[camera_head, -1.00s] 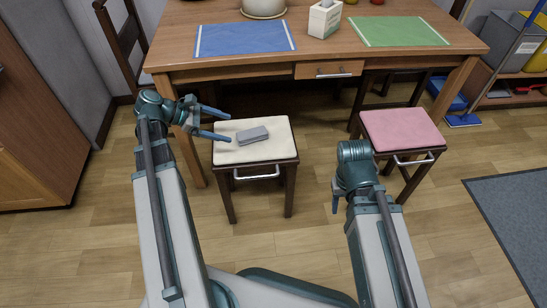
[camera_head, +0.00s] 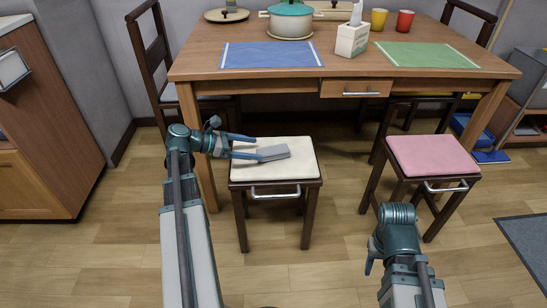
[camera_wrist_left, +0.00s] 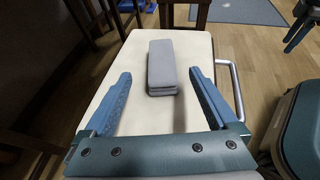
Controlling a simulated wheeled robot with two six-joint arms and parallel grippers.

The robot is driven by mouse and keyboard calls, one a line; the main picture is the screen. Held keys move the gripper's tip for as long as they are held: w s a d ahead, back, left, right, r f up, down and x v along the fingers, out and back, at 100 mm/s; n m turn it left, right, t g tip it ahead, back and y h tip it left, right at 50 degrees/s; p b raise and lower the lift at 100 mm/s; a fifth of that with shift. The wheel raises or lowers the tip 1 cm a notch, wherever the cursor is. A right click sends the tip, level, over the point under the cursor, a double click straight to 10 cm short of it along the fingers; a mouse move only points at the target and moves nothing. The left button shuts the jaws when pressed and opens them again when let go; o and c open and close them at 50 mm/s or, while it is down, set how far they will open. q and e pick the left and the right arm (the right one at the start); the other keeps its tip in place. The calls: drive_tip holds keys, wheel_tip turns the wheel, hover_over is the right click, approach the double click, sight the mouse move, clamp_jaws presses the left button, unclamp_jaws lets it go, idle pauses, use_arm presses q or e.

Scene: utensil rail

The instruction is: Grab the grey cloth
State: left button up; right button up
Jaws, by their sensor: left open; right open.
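The grey cloth (camera_head: 273,152) lies folded on the cream seat of a stool (camera_head: 300,171). In the left wrist view the cloth (camera_wrist_left: 163,67) is a long folded stack, ahead of and between my left fingers. My left gripper (camera_head: 245,146) is open at the left side of the stool, its fingers reaching toward the cloth. In the left wrist view the open left gripper (camera_wrist_left: 158,90) has nothing between its fingertips but the cloth's near end close by; whether they touch I cannot tell. My right gripper (camera_head: 370,258) is at the lower right, away from the cloth, and appears empty.
A wooden table (camera_head: 300,75) with a blue mat (camera_head: 270,55), a green mat (camera_head: 425,55), a pot (camera_head: 291,22) and a tissue box (camera_head: 352,40) stands behind. A pink-seated stool (camera_head: 434,156) stands to the right. The stool's metal handle (camera_head: 275,192) juts out in front.

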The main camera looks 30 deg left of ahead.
sight(271, 149)
use_arm(q)
drive_tip(key=shift+x, duration=1.25)
use_arm(e)
drive_tip(key=shift+f, duration=0.45)
use_arm(q)
drive_tip(key=b+x, duration=0.2)
drive_tip(key=x, duration=0.3)
drive_tip(key=shift+d+r, duration=0.1)
drive_tip(key=shift+d, duration=0.15)
drive_tip(key=c, duration=1.4)
use_arm(e)
drive_tip(key=shift+f, duration=0.8)
use_arm(q)
drive_tip(key=shift+r, duration=0.1)
drive_tip(key=shift+c, duration=0.2)
